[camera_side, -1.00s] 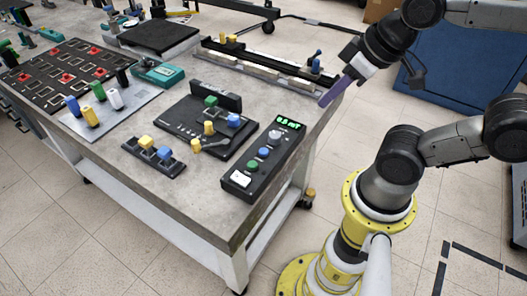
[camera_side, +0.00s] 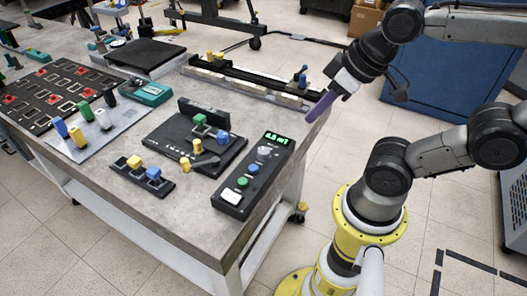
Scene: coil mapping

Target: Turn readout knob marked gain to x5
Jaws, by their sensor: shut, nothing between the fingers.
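The black readout box (camera_side: 246,192) sits near the right edge of the bench, with a lit green display (camera_side: 277,138) at its far end. The gain marking and scale are too small to read. My gripper (camera_side: 313,116) is shut and empty. Its purple fingers point down-left, in the air up and to the right of the box, apart from it.
Left of the box stands a black device (camera_side: 180,146) with coloured knobs, and a small block (camera_side: 140,178) with yellow and blue knobs. A long rail (camera_side: 245,84) runs behind. A grey plate (camera_side: 117,116) carries coloured pegs. The space between gripper and box looks clear.

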